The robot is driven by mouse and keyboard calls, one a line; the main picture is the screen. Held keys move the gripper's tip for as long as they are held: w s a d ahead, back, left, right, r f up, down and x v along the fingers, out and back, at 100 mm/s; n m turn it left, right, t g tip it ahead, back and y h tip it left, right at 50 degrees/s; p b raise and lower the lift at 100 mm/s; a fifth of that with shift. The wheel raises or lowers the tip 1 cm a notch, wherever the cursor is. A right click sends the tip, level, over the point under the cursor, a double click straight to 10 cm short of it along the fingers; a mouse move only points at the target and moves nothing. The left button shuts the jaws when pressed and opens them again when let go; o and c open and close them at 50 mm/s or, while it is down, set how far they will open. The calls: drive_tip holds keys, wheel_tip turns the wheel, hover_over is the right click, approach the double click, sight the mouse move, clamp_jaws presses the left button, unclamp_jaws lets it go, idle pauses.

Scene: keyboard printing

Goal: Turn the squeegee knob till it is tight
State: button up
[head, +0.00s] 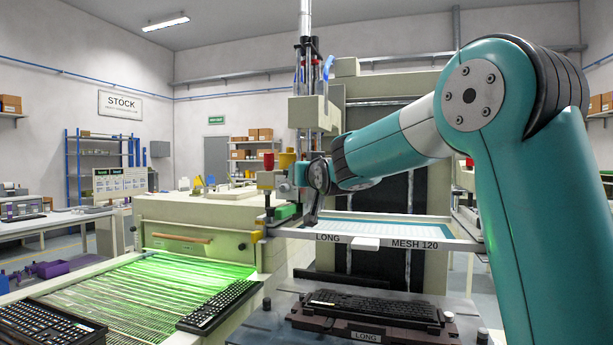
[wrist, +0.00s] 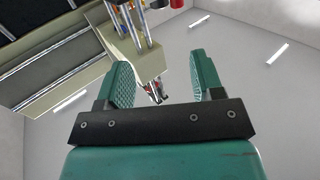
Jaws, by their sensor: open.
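My gripper (wrist: 162,75) shows from behind in the wrist view, its two green ridged fingers apart with nothing held between them. In the head view my arm reaches left to the print head, where the wrist covers part of it and the fingers cannot be made out. A red knob (head: 268,161) and a yellow knob (head: 287,160) stand there beside my wrist; I cannot tell which is the squeegee knob. A red part (wrist: 177,3) is cut by the top edge of the wrist view, beyond the fingers. The squeegee itself is not clear.
The framed screen (head: 385,231), marked LONG and MESH 120, lies just below my wrist. Under it a black keyboard (head: 371,306) sits in a fixture. A conveyor (head: 160,290) under green light carries keyboards at left. The machine column (head: 310,80) rises behind my wrist.

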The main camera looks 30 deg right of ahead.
drive_tip(key=shift+d+r, duration=0.1)
drive_tip(key=w+d+y+p, duration=0.1)
drive_tip(key=w+p, duration=0.4)
drive_tip(key=w+d+n+y+p, duration=0.1)
drive_tip(key=w+d+p, duration=0.1)
drive_tip(key=w+p, duration=0.4)
drive_tip(key=w+d+n+y+p, duration=0.1)
drive_tip(key=w+p, duration=0.4)
drive_tip(key=shift+w+d+t+y, duration=0.3)
drive_tip(key=shift+w+y, duration=0.1)
drive_tip(key=shift+f, duration=0.2)
drive_tip(key=c, duration=0.9)
